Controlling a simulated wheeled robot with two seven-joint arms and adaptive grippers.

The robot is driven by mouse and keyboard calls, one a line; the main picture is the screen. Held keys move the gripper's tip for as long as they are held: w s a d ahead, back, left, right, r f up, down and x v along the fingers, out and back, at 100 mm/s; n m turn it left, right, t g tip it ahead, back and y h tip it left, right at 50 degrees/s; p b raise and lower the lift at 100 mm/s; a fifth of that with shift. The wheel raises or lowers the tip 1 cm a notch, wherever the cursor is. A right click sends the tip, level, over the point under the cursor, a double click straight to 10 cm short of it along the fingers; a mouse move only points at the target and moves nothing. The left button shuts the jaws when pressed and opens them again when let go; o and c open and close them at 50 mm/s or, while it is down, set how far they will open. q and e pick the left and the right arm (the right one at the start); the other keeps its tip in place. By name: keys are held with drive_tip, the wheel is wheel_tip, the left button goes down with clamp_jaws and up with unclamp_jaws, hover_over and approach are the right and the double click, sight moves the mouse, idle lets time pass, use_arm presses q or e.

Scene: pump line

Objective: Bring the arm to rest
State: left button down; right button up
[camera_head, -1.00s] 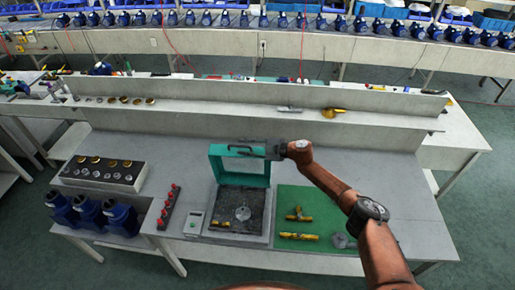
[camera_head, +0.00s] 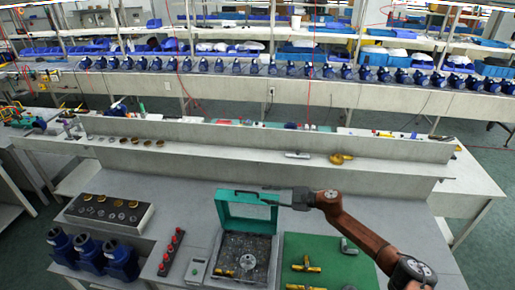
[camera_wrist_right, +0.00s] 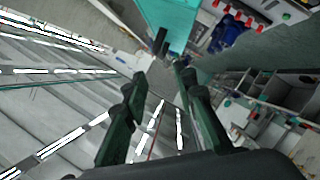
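My right arm reaches in from the lower right of the head view. Its gripper (camera_head: 272,195) is at the top right of the raised teal lid (camera_head: 222,208) of an open case. In the right wrist view the two dark fingers (camera_wrist_right: 170,54) stand apart with nothing visibly held between them. The teal lid (camera_wrist_right: 168,20) shows just beyond the fingertips; whether they touch it I cannot tell. The case's dark bed (camera_head: 235,253) holds a round metal part (camera_head: 248,262) and a small brass part. My left gripper is not in view.
A green mat (camera_head: 325,268) with brass fittings (camera_head: 306,264) lies right of the case. A small white device (camera_head: 196,270), a rack with red-topped pieces (camera_head: 171,252), blue pumps (camera_head: 121,258) and a parts tray (camera_head: 108,212) stand left. A raised shelf (camera_head: 250,158) runs behind.

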drive_tip(key=s+a+f+m+t+h, duration=0.2)
drive_tip(key=s+a+f+m+t, duration=0.15)
drive_tip(key=f+m+t, duration=0.2)
drive_tip(key=s+d+f+m+h, duration=0.9)
drive_tip(key=s+d+f+m, duration=0.15)
drive_tip(key=s+d, duration=0.45)
drive_tip(key=s+d+f+m+g+h, duration=0.1)
drive_tip(key=s+d+f+m+g, duration=0.2)
drive_tip(key=s, duration=0.8)
drive_tip(key=s+d+f+g+h, duration=0.1)
drive_tip(key=s+d+g, duration=0.3)
drive_tip(key=s, duration=0.6)
drive_tip(key=s+d+f+m+g+h, duration=0.15)
drive_tip(key=s+d, duration=0.35)
drive_tip(key=s, duration=0.6)
drive_tip(key=s+a+f+g+y+b, duration=0.2)
drive_tip(key=f+b, duration=0.5)
drive_tip(key=f, duration=3.3)
drive_tip(key=s+f+g+b, duration=0.1)
drive_tip(key=s+f+b, duration=0.5)
drive_tip(key=s+f, duration=1.4)
drive_tip(key=shift+d+f, duration=0.3)
drive_tip(key=shift+f, duration=0.45)
